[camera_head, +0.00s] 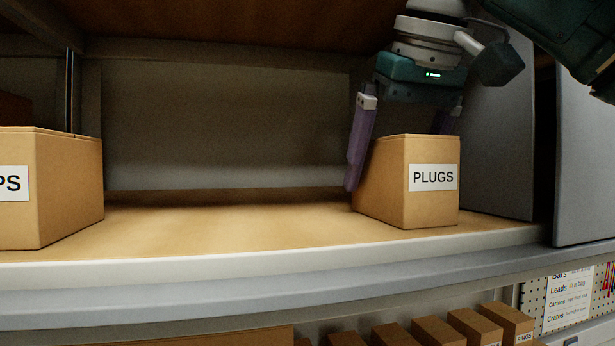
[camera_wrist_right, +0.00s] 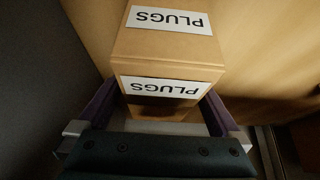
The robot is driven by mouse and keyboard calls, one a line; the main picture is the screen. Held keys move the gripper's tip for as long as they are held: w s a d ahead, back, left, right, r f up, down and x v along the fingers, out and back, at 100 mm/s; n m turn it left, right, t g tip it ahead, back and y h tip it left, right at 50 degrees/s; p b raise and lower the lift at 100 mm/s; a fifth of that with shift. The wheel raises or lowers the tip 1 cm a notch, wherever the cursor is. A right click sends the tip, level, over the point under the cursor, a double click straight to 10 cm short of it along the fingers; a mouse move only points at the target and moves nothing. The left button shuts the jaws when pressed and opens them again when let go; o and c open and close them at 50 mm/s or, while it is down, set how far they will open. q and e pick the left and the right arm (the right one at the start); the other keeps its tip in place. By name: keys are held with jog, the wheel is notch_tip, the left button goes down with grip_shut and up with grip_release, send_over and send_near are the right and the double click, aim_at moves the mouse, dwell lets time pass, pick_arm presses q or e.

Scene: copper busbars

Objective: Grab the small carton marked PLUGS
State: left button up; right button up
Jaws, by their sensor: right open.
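The small brown carton marked PLUGS (camera_head: 385,185) stands upright on the wooden shelf, near its right end. My right gripper (camera_head: 402,160) reaches down over it from above, fingers apart. Its left purple finger is beside the carton's left side. The other finger is mostly hidden behind the carton's top right. In the right wrist view the carton (camera_wrist_right: 165,55) shows PLUGS labels on two faces and lies between the two fingers of the gripper (camera_wrist_right: 160,105). I see no clear grip on it. My left gripper is not in view.
Another carton (camera_head: 65,190), its label ending in PS, stands at the left of the shelf (camera_head: 230,230). The shelf between the cartons is clear. A grey side panel (camera_head: 490,140) rises close to the right. Several small cartons (camera_head: 470,325) stand below the shelf edge.

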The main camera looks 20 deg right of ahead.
jog(key=shift+f, duration=0.25)
dwell(0.3)
jog(key=c, duration=1.4)
jog(key=shift+c, duration=0.5)
